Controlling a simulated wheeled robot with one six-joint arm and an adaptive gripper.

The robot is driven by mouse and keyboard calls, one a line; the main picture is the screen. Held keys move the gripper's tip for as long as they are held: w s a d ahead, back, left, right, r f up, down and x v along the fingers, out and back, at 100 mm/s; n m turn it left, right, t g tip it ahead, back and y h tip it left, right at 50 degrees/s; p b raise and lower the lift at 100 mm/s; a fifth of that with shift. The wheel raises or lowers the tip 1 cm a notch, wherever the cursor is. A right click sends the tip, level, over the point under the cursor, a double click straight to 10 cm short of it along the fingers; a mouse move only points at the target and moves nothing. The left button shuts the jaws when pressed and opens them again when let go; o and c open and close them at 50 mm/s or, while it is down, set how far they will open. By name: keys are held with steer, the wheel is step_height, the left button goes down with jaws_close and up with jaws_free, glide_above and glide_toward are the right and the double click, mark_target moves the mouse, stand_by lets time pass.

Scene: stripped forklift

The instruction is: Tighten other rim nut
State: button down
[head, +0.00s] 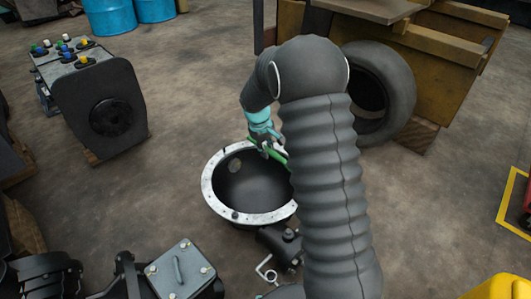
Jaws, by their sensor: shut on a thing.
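A round dark housing (243,185) with a pale metal rim (212,189) stands open side up on the floor. A small dark nut (235,215) shows on the near part of the rim. My gripper (267,148) is over the far right part of the rim, shut on a green tool (278,155). The tool lies slanted across the rim there. My arm hides the right side of the housing and part of the tool. I cannot tell whether the tool touches a nut.
A tyre (387,92) leans by a yellow forklift body (430,65) at the back right. A control box (75,65) and a dark panel (105,112) stand at left. Blue drums (110,17) are at the back. A grey cover (180,272) and dark machinery lie in front.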

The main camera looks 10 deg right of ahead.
steer(key=w+f+n+t+y, duration=0.1)
steer(key=w+f+n, duration=0.4)
steer(key=f+n, duration=0.7)
steer(key=shift+d+n+y, duration=0.25)
steer(key=shift+n+y, duration=0.45)
steer(key=shift+n, duration=0.8)
steer(key=shift+f+b, duration=1.15)
steer(key=shift+f, duration=0.2)
